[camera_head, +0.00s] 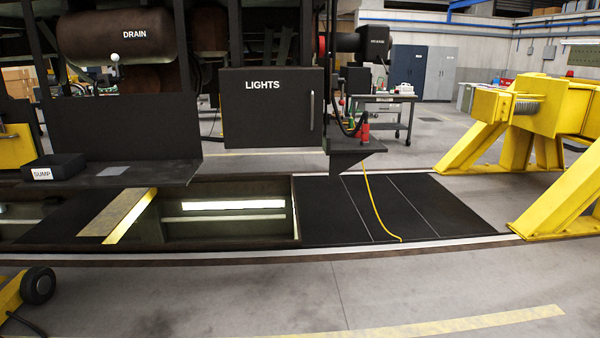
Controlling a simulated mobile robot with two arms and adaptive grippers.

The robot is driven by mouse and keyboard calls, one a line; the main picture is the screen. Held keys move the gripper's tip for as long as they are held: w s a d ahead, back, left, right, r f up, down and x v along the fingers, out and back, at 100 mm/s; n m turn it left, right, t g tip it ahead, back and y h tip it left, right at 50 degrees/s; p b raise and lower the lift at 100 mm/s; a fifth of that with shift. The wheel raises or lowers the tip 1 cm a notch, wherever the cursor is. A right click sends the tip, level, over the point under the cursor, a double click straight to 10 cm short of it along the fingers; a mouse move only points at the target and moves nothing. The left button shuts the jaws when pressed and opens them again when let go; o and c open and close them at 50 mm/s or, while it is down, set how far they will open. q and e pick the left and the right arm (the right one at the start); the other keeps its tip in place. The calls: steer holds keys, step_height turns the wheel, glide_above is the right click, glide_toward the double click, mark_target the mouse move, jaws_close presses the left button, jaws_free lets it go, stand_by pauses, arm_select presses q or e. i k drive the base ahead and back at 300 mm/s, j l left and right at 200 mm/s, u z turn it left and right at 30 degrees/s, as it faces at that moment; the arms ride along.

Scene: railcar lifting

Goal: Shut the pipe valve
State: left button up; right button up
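A dark brown tank (135,36) marked DRAIN hangs under the railcar at the upper left. A small pale fitting (115,58) sits below its label, with a thin part hanging from it; it may be the pipe valve, but it is too small to tell whether it is open or shut. A red fitting (365,131) stands at the shelf right of the LIGHTS box, near the top of a yellow hose (376,205). Neither of my grippers is in view.
A LIGHTS cabinet (272,115) and a ledge with a SUMP tray (54,168) hang over an open lit pit (225,222). Black plates (420,208) cover its right part. Yellow stands (540,125) are at right, a wheeled yellow unit (36,286) at lower left.

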mark_target(342, 93)
steer(key=i+z, duration=0.15)
steer(key=i, duration=0.3)
steer(key=i+j+z, duration=0.15)
steer(key=i, duration=0.3)
steer(key=i+j+z, duration=0.1)
steer(key=i, duration=0.3)
